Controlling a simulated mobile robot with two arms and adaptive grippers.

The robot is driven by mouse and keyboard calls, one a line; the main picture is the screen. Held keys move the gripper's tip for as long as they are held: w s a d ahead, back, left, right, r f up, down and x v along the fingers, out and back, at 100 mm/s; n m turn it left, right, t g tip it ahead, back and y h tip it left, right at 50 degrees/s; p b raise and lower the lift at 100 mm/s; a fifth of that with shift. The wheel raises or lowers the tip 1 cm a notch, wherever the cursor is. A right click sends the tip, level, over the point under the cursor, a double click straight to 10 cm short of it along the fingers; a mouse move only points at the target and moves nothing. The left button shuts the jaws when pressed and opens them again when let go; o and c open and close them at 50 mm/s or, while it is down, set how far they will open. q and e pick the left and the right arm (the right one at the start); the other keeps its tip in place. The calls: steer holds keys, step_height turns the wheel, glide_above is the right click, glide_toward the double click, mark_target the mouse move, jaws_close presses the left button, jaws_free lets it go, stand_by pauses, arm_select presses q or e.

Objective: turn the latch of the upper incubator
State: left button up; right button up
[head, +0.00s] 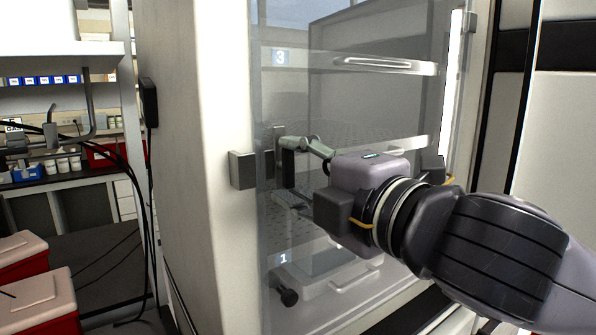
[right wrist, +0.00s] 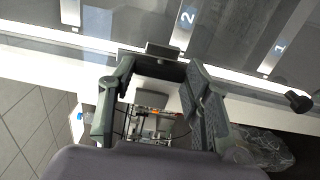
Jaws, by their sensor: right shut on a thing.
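The upper incubator (head: 196,120) is a pale cabinet with a clear door (head: 345,100). Its latch is a small dark grey metal piece at the door's left edge; its block (head: 242,170) shows in the head view. In the right wrist view the latch (right wrist: 163,51) lies at the fingertips. My right gripper (head: 285,177) reaches in from the right across the door and is shut on the latch. Its two fingers also show in the right wrist view (right wrist: 155,78), with the latch's dark inner part between their tips. The fingers partly hide the latch. My left gripper is out of view.
Behind the door are shelves with number labels, including 3 (head: 280,57) and 1 (head: 284,258). A black knob (head: 285,291) sticks out low on the door, below my gripper. Red-and-white boxes (head: 40,300) stand at the lower left. A black handle-like box (head: 148,102) is on the cabinet's side.

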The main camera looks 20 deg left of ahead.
steer(key=o, duration=1.2)
steer(key=shift+c, duration=0.2)
steer(key=v, duration=1.2)
